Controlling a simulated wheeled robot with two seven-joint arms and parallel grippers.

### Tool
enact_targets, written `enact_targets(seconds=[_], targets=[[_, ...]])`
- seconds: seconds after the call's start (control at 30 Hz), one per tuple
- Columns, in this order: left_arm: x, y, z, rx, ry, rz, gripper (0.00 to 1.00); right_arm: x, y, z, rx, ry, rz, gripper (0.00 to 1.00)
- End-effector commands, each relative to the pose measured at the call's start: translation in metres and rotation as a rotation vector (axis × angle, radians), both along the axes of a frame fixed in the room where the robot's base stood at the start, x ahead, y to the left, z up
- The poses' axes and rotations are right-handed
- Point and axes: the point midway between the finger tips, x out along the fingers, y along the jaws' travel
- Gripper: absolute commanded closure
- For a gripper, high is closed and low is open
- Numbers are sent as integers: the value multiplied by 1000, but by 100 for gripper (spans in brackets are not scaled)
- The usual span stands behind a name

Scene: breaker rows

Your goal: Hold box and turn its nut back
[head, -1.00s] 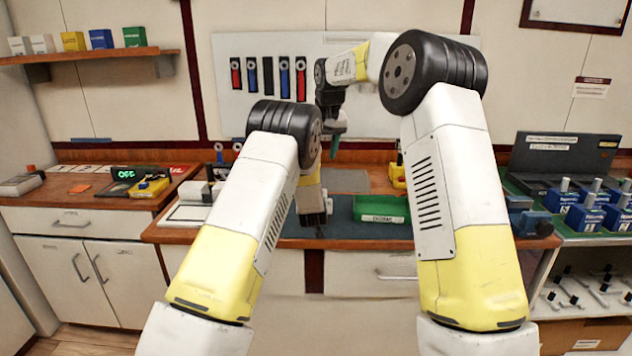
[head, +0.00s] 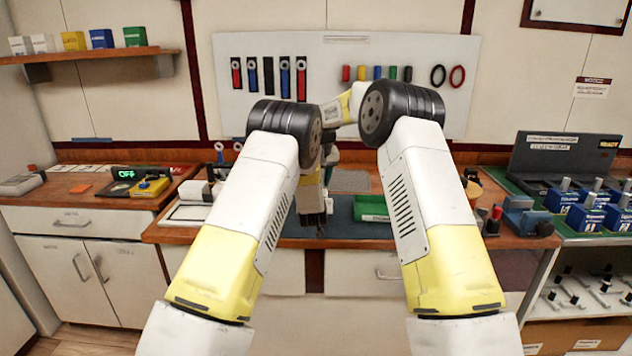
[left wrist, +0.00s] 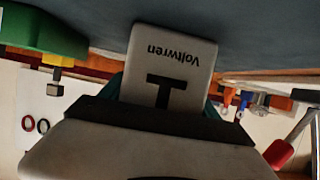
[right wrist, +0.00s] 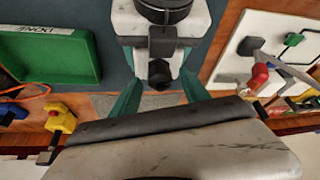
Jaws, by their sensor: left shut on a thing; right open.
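In the head view my arms hide most of the box.
A green tray (head: 371,207) stands on the mat to the right of my left gripper. A white board (right wrist: 262,55) with a lever lies on the other side. A blue vise (head: 527,215) and a dark panel reading READY (head: 565,155) are further right.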

Motion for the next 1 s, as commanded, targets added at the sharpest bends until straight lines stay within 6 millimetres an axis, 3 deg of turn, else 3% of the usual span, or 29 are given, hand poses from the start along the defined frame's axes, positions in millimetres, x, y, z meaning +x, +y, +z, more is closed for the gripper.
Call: enact_targets(seconds=[0.23, 0.5, 1.0], targets=[[1, 0, 2, 0, -3, 0, 95, 0, 0, 0, 0, 0, 0, 48], [1, 0, 2, 0, -3, 0, 95, 0, 0, 0, 0, 0, 0, 100], [1, 0, 2, 0, -3, 0, 95, 0, -2, -1, 1, 3, 129, 100]])
